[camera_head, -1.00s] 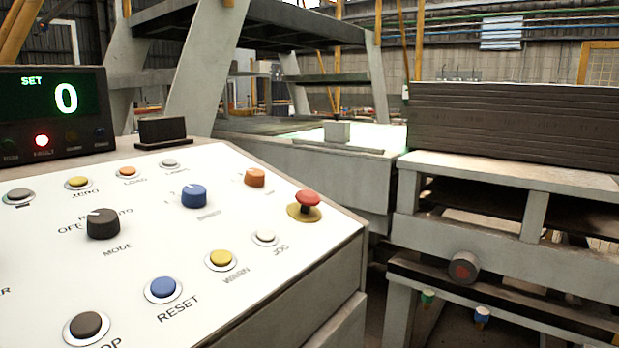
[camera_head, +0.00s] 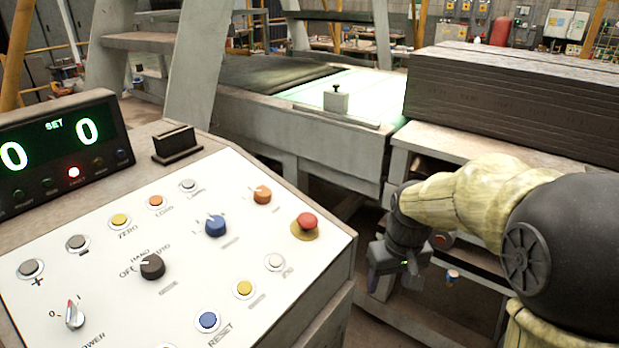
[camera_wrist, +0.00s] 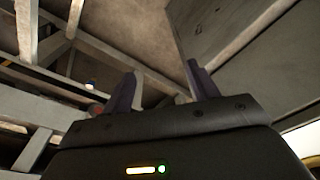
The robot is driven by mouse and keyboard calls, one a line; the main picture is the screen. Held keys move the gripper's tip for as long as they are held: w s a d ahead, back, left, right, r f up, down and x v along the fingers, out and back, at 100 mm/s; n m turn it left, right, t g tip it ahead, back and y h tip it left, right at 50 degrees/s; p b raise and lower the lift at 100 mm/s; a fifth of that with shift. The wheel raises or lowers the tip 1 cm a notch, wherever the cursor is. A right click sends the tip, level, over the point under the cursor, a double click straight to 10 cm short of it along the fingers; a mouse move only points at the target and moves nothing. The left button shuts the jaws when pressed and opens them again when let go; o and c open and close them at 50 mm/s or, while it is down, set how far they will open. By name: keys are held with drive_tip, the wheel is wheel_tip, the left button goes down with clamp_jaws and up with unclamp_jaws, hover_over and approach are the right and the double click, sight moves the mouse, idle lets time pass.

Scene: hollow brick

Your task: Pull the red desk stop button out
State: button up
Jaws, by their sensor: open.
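The red stop button (camera_head: 306,222) is a mushroom head on a yellow round base at the right edge of the white control panel (camera_head: 190,265) in the head view. My gripper (camera_head: 380,280) hangs to the right of the panel, lower than the button and apart from it, beside the machine frame. In the wrist view my gripper (camera_wrist: 158,90) shows two dark fingers spread apart with nothing between them. The desk's stop button cannot be made out in the wrist view.
Several knobs and buttons, including a blue knob (camera_head: 215,226) and an orange knob (camera_head: 262,195), sit near the stop button. A digital display (camera_head: 62,145) stands at the back left. A stack of dark boards (camera_head: 510,100) rests on the machine behind my arm.

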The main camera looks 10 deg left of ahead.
drive_tip(key=w+a+r+n+p, duration=0.1)
drive_tip(key=a+r+n+p, duration=0.1)
drive_tip(key=a+r+p, duration=0.5)
drive_tip(key=w+a+r+n+p, duration=0.1)
drive_tip(key=w+a+r+p, duration=0.1)
drive_tip(key=r+p, duration=0.6)
wheel_tip(320, 180, up, 16)
drive_tip(key=f+n+g+p, duration=0.1)
drive_tip(key=n+p, duration=0.2)
drive_tip(key=p, duration=0.5)
hover_over(310, 219)
drive_tip(key=w, duration=0.1)
drive_tip(key=shift+d+r+g, duration=0.15)
drive_tip(key=shift+d+g, duration=0.05)
drive_tip(key=shift+g, duration=0.1)
drive_tip(key=f+p, duration=0.1)
drive_tip(key=f, duration=0.4)
drive_tip(key=f+p, duration=0.1)
drive_tip(key=f, duration=0.5)
drive_tip(key=f+p, duration=0.2)
drive_tip(key=f, duration=0.4)
drive_tip(key=shift+s+a+f, duration=0.2)
drive_tip(key=shift+s+a, duration=0.1)
drive_tip(key=shift+s, duration=0.1)
clamp_jaws()
drive_tip(key=shift+w+d+r, duration=0.1)
drive_tip(key=shift+r, duration=0.55)
unclamp_jaws()
